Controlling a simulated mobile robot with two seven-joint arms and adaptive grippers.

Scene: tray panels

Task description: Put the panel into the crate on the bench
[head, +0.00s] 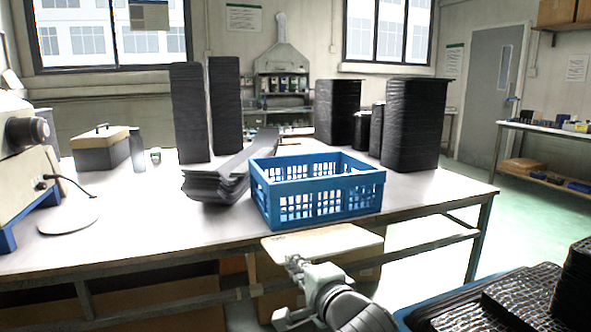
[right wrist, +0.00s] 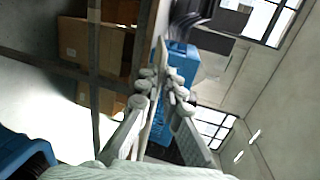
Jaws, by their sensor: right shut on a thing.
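The panel (head: 325,241) is a thin, pale beige board in the head view, just in front of the bench's front edge and below the crate. My right gripper (head: 293,264) is shut on its near left edge. In the right wrist view the panel (right wrist: 161,58) shows nearly edge-on between the fingers (right wrist: 160,82). The blue crate (head: 321,208) stands on the bench (head: 130,226) near its front edge, with openwork sides. It also shows behind the fingers in the right wrist view (right wrist: 182,60). The crate's floor is mostly hidden. My left gripper is out of view.
Grey stacked trays (head: 215,186) lie close left of the crate. Tall black stacks (head: 416,125) stand behind it, right and left. A toolbox (head: 100,150) and bottle (head: 138,150) are farther left. Black trays in a blue bin (head: 500,300) are at lower right. Cardboard boxes sit under the bench.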

